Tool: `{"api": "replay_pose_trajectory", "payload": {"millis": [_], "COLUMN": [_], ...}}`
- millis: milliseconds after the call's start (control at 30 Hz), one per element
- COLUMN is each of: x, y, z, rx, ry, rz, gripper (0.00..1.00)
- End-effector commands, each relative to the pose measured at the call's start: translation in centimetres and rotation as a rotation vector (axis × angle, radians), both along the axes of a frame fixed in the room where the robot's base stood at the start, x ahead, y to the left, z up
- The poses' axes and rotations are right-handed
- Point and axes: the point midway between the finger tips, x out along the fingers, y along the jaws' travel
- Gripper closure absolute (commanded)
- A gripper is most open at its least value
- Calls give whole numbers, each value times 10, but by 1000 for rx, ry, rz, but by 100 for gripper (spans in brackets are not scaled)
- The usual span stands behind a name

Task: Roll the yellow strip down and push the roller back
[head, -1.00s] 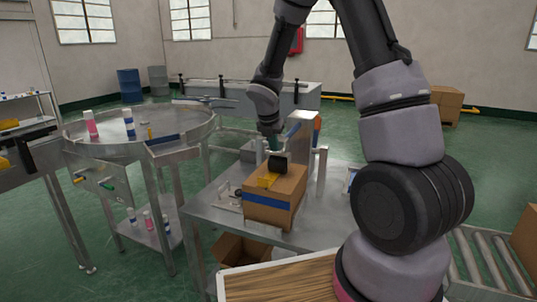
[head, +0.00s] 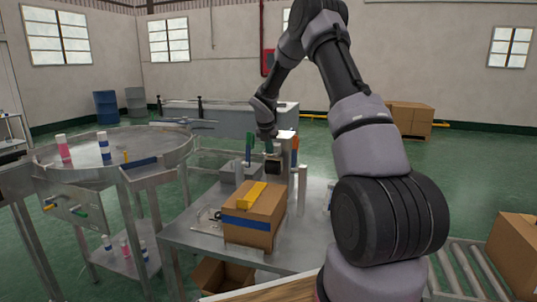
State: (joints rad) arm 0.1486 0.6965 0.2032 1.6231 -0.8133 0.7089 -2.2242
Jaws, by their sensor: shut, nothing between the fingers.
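The cardboard box (head: 268,206) stands on the steel table, with a blue band (head: 246,223) around its side. My gripper (head: 266,172) is just behind the box's far edge, apart from the strip, and points down. It is small and dark here, and its fingers are shut with nothing visible in them. I cannot pick out the roller clearly; the arm and gripper may hide it.
A steel table (head: 190,235) carries the box. A metal post (head: 302,187) stands right of it, and a grey block (head: 230,171) is behind. A roller conveyor (head: 465,270) is at right.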

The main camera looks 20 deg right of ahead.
Motion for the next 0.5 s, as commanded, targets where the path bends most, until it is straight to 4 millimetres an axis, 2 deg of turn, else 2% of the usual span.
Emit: {"api": "replay_pose_trajectory", "payload": {"millis": [367, 500], "x": [3, 0], "y": [-3, 0], "z": [4, 19], "rx": [-5, -4], "ry": [-10, -14], "rz": [2, 3], "gripper": [100, 100]}}
